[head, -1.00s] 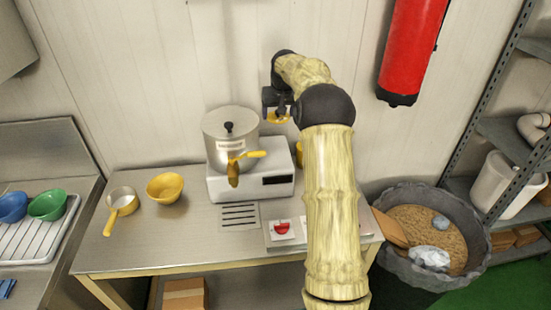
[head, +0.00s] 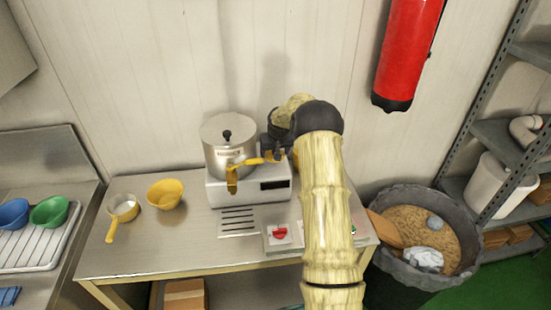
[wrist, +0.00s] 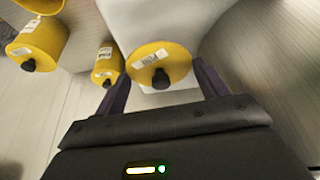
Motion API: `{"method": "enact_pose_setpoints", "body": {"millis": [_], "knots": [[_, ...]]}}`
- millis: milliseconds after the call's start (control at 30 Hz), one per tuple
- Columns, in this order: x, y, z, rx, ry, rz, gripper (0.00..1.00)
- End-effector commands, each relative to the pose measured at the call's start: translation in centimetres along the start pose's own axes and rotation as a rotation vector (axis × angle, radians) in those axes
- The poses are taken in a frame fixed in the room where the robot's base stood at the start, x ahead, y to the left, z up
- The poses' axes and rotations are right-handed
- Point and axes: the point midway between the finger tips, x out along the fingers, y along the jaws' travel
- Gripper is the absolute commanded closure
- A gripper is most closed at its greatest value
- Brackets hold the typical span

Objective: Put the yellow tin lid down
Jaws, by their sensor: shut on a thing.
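The yellow tin lid (wrist: 150,58) shows in the wrist view with a black knob and a white label, between the two dark purple fingers of my gripper (wrist: 159,74). My gripper is shut on it. In the head view my gripper (head: 279,154) is low beside the kettle, at the right of the white appliance, and my arm hides much of the area behind it. I cannot tell whether the lid touches anything beneath it. Two yellow tins with black knobs, one larger (wrist: 38,42) and one smaller (wrist: 106,66), stand left of the lid in the wrist view.
A yellow bowl (head: 165,193) and a small pan (head: 123,208) sit left on the steel table (head: 165,240). A red switch (head: 280,232) is near the front.

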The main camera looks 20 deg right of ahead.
Motion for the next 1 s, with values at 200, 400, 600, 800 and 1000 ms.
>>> {"method": "enact_pose_setpoints", "body": {"millis": [200,400,600,800,1000], "knots": [[1.4,0.4,0.7,0.004,-0.004,0.001,0.49],[3.4,0.6,1.5,0.007,-0.001,0.003,0.49],[3.5,0.3,1.5,0.004,0.0,0.002,0.49],[3.7,0.1,1.6,0.001,0.0,0.0,0.15],[3.7,0.1,1.6,0.001,0.0,0.0,0.05]]}}
